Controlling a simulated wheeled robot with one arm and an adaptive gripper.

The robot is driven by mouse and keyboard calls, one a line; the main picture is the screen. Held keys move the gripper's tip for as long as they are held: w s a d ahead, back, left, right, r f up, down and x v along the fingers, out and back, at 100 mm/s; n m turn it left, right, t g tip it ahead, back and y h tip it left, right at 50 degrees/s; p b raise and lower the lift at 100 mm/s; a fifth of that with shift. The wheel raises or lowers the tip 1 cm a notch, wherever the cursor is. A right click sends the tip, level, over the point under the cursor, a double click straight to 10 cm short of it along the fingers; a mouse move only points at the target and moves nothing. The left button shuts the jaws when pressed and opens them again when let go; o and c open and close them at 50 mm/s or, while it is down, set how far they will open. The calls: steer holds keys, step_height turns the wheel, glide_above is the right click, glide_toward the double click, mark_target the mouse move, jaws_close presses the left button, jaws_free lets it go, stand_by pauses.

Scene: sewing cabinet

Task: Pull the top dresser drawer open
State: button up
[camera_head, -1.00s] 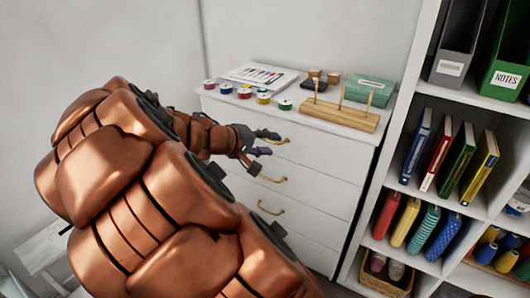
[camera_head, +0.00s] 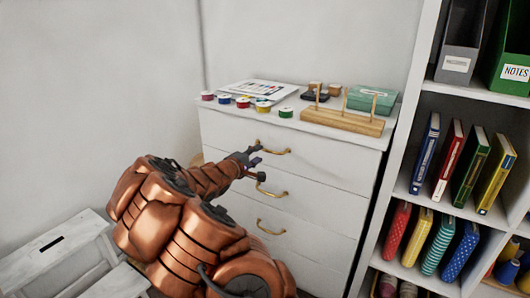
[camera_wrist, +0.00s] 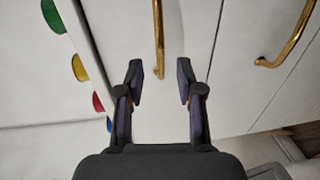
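The white dresser (camera_head: 228,128) stands against the wall, and its top drawer (camera_head: 320,160) looks flush with the front. The top drawer's brass bow handle (camera_head: 274,150) shows just right of my gripper (camera_head: 257,163) in the head view. In the wrist view my gripper (camera_wrist: 161,80) is open, with its two dark fingers apart. The top handle (camera_wrist: 157,35) lies ahead, its near end in line with the gap between the fingertips. I cannot tell whether they touch. A lower drawer's handle (camera_wrist: 290,38) is at the right.
On the dresser top are several coloured spools (camera_head: 263,105), a chart (camera_head: 260,90), a wooden peg rack (camera_head: 342,122) and a green box (camera_head: 372,99). A bookshelf (camera_head: 405,180) stands at the right, close to the dresser. A white step stool (camera_head: 55,250) is at the lower left.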

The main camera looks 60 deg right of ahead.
mark_target(265, 150)
steer(key=shift+w+d+f, duration=0.1)
steer(key=shift+d+f, duration=0.05)
steer(key=shift+d, duration=1.3)
steer(key=shift+d+f, duration=0.15)
steer(key=shift+d, duration=1.25)
jaws_close()
